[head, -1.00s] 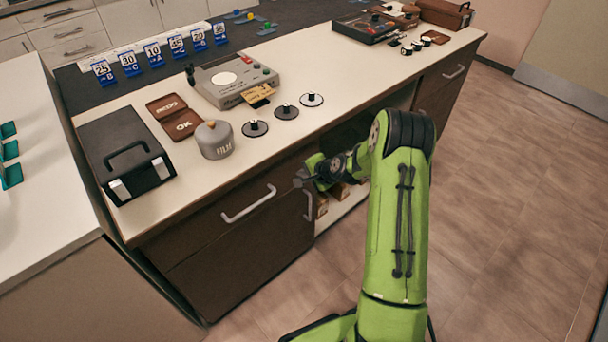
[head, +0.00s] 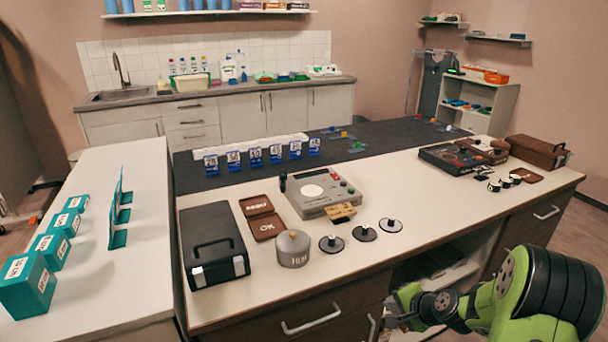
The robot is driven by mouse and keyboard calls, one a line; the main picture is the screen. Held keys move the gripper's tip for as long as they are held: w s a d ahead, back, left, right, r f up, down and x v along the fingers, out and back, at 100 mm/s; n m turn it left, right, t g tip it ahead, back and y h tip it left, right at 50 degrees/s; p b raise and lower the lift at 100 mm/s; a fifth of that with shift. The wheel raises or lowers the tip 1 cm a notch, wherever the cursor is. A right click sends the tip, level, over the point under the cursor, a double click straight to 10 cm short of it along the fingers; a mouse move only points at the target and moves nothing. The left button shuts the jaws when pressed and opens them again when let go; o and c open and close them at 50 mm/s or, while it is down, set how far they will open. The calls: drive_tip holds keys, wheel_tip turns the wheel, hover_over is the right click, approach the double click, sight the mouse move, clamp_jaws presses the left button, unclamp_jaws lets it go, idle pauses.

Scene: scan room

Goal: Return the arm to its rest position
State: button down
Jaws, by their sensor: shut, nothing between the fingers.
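My green arm (head: 535,300) shows at the lower right of the head view. My gripper (head: 392,318) is at its left end, low in front of the counter's front face, beside the open shelf bay. It is small and partly dark against the drawers, and I see nothing held in it. It is below the level of the countertop (head: 350,262) and apart from the things standing on it.
On the counter are a black case (head: 212,243), a grey film canister (head: 293,248), several black-knobbed discs (head: 364,233) and a grey device (head: 322,193). A white side table (head: 120,275) with teal boxes (head: 28,285) stands left. Floor shows at the far right.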

drive_tip(key=s+a+r+n+g+h+p, duration=0.1)
drive_tip(key=s+a+r+n+p, duration=0.35)
drive_tip(key=r, duration=0.65)
drive_tip(key=s+a+r+n+g+h+p, duration=0.1)
drive_tip(key=s+a+r+n, duration=0.45)
drive_tip(key=r, duration=0.55)
drive_tip(key=s+a+r+n+p, duration=0.1)
drive_tip(key=s+r, duration=0.3)
drive_tip(key=s, duration=0.5)
drive_tip(key=s+a+r+n+h+p, duration=0.1)
drive_tip(key=s+r+p, duration=0.3)
drive_tip(key=s, duration=0.5)
drive_tip(key=shift+s+a+r+n+g, duration=0.15)
drive_tip(key=shift+s+r+n+g, duration=0.15)
drive_tip(key=shift+r+n, duration=0.2)
